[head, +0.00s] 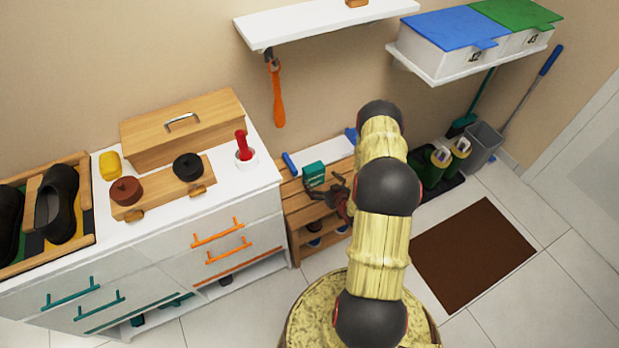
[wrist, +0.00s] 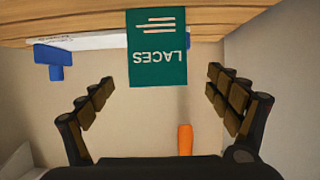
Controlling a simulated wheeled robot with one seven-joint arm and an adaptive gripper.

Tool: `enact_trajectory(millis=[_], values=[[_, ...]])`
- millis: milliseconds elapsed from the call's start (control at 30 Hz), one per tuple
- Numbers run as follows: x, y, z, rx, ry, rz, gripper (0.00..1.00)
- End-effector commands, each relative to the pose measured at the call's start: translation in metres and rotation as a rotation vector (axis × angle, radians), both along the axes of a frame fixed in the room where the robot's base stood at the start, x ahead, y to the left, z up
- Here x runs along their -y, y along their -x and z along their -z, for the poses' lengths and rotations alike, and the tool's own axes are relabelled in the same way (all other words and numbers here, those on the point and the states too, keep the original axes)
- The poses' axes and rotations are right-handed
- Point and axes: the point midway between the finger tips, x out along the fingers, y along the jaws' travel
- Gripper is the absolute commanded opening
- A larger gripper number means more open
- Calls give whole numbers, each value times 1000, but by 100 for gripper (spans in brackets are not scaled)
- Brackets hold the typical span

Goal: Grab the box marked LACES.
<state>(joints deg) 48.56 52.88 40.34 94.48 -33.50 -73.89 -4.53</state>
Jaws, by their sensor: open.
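The green box marked LACES (head: 314,174) stands on the wooden slatted bench (head: 297,205). It also shows in the wrist view (wrist: 157,62), with its white lettering upside down, at the top middle of the picture. My gripper (head: 335,188) is just to the right of the box in the head view, above the bench. In the wrist view my gripper (wrist: 158,88) is open and empty, with one finger on each side of the box's label. I see no contact between fingers and box.
An orange shoehorn (head: 277,95) hangs from the shelf above. A white drawer cabinet (head: 225,215) stands left of the bench.

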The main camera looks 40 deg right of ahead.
Motion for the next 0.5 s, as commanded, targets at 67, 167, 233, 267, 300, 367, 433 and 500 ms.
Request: enact_trajectory(millis=[67, 167, 233, 267, 300, 367, 433, 500], values=[[2, -8, 4, 2, 3, -2, 89], [4, -18, 8, 1, 1, -3, 89], [5, -22, 10, 1, 0, -2, 89], [6, -24, 10, 1, 1, -1, 89], [7, -26, 11, 1, 1, -1, 89], [8, -31, 13, 1, 2, -2, 89], [12, -40, 16, 1, 3, -2, 89], [15, -50, 20, 1, 3, -2, 89]])
